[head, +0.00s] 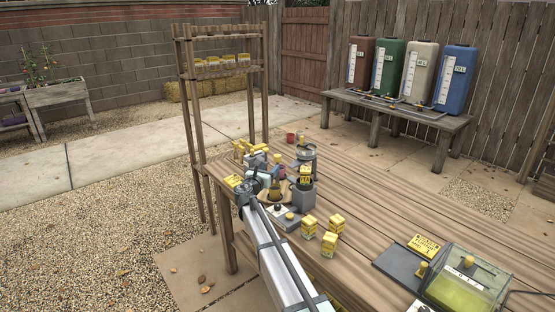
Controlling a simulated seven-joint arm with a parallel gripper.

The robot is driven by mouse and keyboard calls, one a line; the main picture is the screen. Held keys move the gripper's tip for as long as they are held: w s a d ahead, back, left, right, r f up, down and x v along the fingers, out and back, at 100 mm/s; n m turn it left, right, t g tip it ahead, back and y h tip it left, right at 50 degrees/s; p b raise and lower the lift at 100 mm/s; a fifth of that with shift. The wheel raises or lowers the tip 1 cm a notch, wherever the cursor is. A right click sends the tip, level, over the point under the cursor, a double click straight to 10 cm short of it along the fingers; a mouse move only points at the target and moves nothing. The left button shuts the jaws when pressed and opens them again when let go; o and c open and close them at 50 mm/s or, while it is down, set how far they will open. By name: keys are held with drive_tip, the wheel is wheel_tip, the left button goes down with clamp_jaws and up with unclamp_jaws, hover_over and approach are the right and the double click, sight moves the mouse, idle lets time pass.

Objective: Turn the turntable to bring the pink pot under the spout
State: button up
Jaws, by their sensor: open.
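On the wooden bench, a tan round disc that looks like the turntable (264,198) shows just beyond the end of my arm. A dark olive pot (277,189) stands on it. A small pinkish piece (281,172) shows behind that pot and may be the pink pot; it is mostly hidden. A grey metal vessel (306,154) stands at the back; I cannot make out its spout. My gripper (262,180) is open and empty at the turntable's left side, small and partly hidden by my arm. I cannot tell whether it touches the disc.
Several yellow boxes (329,243) stand right of my arm. A grey block (301,197) with a yellow-labelled item is close right of the turntable. A clear-lidded case (466,287) sits at the front right. A wooden shelf frame (187,110) rises at left. The bench's middle right is clear.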

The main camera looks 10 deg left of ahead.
sight(276, 159)
drive_tip(key=x, duration=1)
drive_tip(key=shift+w, duration=0.1)
drive_tip(key=c, duration=0.9)
